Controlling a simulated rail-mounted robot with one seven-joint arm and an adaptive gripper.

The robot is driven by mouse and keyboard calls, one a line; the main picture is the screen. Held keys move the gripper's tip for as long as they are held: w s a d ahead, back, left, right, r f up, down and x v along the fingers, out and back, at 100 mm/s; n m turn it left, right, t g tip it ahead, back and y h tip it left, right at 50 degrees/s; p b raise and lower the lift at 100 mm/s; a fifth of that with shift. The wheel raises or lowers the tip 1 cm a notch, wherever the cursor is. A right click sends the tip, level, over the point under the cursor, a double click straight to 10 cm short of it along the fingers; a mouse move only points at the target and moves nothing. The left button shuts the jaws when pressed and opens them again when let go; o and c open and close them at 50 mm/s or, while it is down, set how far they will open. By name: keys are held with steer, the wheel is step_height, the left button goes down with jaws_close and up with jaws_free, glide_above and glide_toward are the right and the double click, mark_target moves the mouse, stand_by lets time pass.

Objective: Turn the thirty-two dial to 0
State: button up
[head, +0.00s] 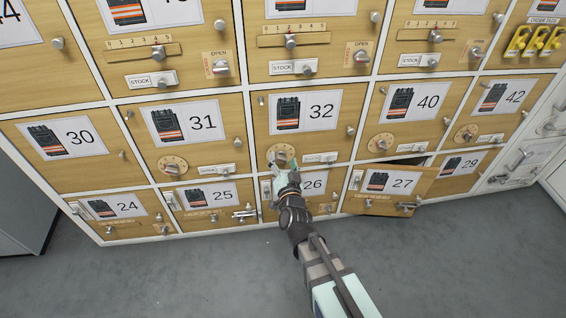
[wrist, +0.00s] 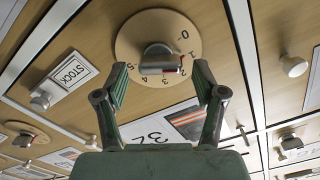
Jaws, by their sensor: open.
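The thirty-two dial (head: 276,152) is a round tan plate with a metal knob, low on the wooden door marked 32 (head: 339,128). In the wrist view the dial plate (wrist: 130,38) fills the top middle, with its printed 0 at the upper right and the other numbers along the lower rim. Its knob (wrist: 158,58) has a small red mark at its lower right; the exact number it points at is hard to tell. My gripper (wrist: 161,80) is open and empty, its fingers apart in front of the dial, below the knob in the picture. In the head view my gripper (head: 283,172) partly covers the dial's lower side.
A STOCK label (head: 320,158) and a door knob (head: 350,131) sit right of the dial. Door 27 (head: 395,188) stands ajar at lower right. Door 26 (head: 313,184) lies just below. Similar lockers with dials surround; grey floor is clear.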

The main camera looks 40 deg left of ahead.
steer(key=shift+w+a, duration=0.1)
steer(key=shift+w, duration=0.05)
steer(key=c, duration=1.1)
steer(key=shift+c, duration=0.2)
steer(key=shift+r+p, duration=0.1)
steer(key=shift+p, duration=0.3)
steer(key=n+p, duration=0.2)
steer(key=p, duration=0.1)
steer(key=shift+a+r+n, duration=0.1)
steer(key=shift+r+n, duration=0.05)
steer(key=shift+n, duration=0.25)
steer(key=n+p, duration=0.3)
steer(key=shift+a+n+p, duration=0.1)
steer(key=shift+n+p, duration=0.2)
steer(key=shift+f+n+p, duration=0.2)
steer(key=shift+n+p, duration=0.35)
steer(key=shift+n, duration=0.25)
